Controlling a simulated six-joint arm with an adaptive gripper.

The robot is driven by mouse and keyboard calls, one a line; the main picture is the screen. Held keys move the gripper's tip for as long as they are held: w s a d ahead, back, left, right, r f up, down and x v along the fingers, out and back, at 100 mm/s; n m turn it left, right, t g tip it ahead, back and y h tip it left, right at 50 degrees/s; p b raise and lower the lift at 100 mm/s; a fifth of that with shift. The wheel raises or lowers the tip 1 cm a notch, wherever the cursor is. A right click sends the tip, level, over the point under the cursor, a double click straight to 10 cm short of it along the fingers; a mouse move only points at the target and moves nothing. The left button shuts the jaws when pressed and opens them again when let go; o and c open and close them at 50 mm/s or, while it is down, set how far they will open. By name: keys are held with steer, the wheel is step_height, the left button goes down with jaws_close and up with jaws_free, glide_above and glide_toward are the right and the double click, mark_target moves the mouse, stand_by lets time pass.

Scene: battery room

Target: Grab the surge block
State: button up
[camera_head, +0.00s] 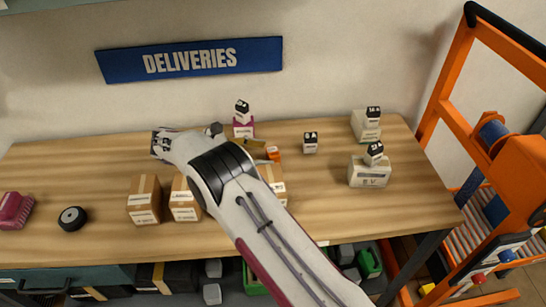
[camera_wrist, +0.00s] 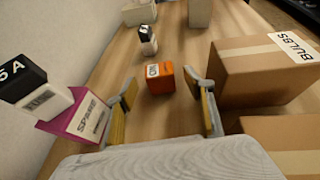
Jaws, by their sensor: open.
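A small orange block (camera_wrist: 160,79) with a white label sits on the table ahead of my gripper (camera_wrist: 161,84), roughly centred between the fingertips in the wrist view. The label is too small to read, so I cannot tell for sure that it is the surge block. My gripper is open, its fingers on either side of the block's line, with nothing clearly held. In the head view the orange block (camera_head: 273,153) shows just right of my gripper (camera_head: 258,149), which my arm partly hides.
A magenta block (camera_wrist: 85,122) carrying a black-and-white "5 A" block (camera_wrist: 35,92) stands close left of my gripper. A "BULBS" carton (camera_wrist: 255,75) stands close right. A small black-and-white block (camera_head: 310,143) and two pale units (camera_head: 368,173) (camera_head: 364,128) stand beyond.

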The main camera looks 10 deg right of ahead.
mark_target(267, 154)
steer(key=shift+x, duration=2.4)
steer(key=shift+c, duration=0.4)
steer(key=c, duration=1.2)
